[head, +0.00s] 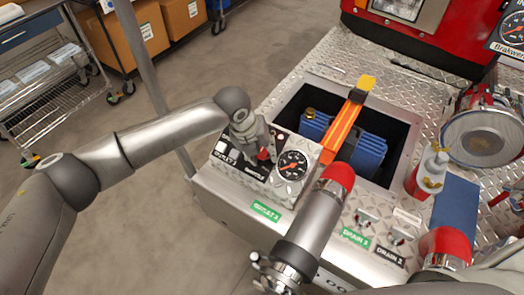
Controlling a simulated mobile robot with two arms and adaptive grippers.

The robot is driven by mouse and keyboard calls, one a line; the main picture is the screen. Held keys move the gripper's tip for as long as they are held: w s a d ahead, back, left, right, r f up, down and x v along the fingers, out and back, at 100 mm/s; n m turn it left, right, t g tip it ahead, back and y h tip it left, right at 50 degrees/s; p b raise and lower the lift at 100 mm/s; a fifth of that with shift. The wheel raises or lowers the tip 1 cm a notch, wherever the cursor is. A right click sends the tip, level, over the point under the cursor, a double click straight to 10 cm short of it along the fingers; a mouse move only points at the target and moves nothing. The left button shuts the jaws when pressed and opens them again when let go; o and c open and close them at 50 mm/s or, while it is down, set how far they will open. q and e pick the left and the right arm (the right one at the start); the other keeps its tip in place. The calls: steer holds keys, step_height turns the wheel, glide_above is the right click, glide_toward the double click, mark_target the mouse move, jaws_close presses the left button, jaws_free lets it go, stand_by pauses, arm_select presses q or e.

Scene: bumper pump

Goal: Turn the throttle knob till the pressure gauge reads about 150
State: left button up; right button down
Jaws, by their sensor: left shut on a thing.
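The pressure gauge (292,166) is a round black dial on the control panel, left of the open bin. Its needle shows orange, but the reading is too small to tell. My left gripper (264,156) is over the panel just left of the gauge, pointing down and shut on the red throttle knob (263,155). The fingers hide most of the knob. The label "THROTTLE" (254,172) shows partly below it. My right gripper is not in view.
A grey nozzle with a red tip (312,222) stands close right of the gauge. An open bin with blue folded hose (365,150) and an orange strap (342,130) lies behind.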

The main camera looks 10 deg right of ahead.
arm_select(q)
steer(key=shift+a+m, duration=0.1)
steer(key=shift+m, duration=0.2)
steer(key=o, duration=0.8)
steer(key=shift+c, duration=0.2)
steer(key=v, duration=1.2)
steer(key=shift+f, duration=0.1)
